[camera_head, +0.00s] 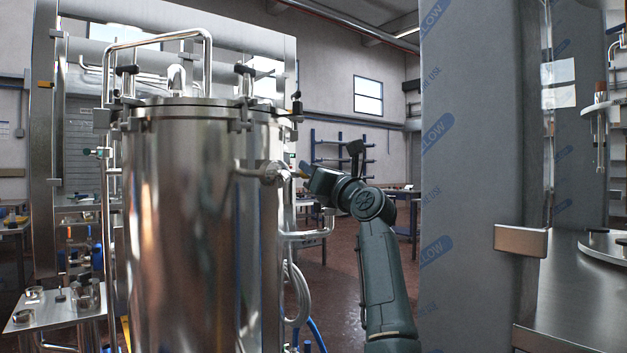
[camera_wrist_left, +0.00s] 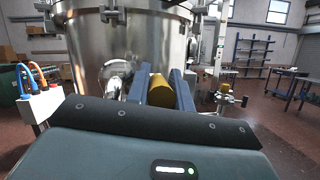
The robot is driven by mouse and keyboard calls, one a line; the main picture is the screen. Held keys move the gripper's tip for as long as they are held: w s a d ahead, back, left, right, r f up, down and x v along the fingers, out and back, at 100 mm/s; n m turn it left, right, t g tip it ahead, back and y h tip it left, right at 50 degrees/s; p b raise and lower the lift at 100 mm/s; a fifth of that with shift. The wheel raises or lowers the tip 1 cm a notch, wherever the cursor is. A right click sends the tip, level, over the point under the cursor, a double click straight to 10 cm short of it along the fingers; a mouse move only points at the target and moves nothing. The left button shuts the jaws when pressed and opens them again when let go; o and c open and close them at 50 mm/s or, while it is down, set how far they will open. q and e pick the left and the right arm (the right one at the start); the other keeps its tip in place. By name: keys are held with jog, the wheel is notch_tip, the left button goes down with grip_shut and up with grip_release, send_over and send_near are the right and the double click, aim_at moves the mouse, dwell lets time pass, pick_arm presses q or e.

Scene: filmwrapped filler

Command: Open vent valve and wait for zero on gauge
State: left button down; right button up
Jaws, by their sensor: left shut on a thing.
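A tall polished steel vessel (camera_head: 180,230) with a clamped lid stands in the left half of the head view. A short pipe fitting (camera_head: 262,172) sticks out of its right side. My left gripper (camera_head: 305,174) is at the end of this fitting. In the left wrist view, my left gripper (camera_wrist_left: 160,90) is shut on a yellow cylindrical knob (camera_wrist_left: 159,90), which lies between the two blue-grey fingers. The vessel wall (camera_wrist_left: 95,50) is just beyond. The fingers hide the sides of the knob. No readable gauge dial shows. My right gripper is not in view.
A large grey film-wrapped panel (camera_head: 470,150) stands to the right of my left arm. A small side table (camera_head: 55,308) is at the lower left. A pipe (camera_head: 310,234) and hoses run below the fitting. Blue racks (camera_head: 340,150) stand far behind.

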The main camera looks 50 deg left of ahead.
pick_arm(q)
jog(key=shift+f, duration=0.15)
jog(key=shift+t, duration=0.3)
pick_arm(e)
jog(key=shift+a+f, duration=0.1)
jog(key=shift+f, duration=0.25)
pick_arm(q)
jog(key=c, duration=1.2)
grip_release()
jog(key=shift+c, duration=0.2)
jog(key=b+v, duration=0.2)
jog(key=v, duration=1.1)
jog(key=shift+f, duration=0.3)
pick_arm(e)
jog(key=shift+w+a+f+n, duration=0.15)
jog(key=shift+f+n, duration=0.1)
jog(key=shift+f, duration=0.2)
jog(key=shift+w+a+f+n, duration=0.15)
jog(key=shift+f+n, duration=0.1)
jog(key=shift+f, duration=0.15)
pick_arm(q)
jog(key=shift+w, duration=0.1)
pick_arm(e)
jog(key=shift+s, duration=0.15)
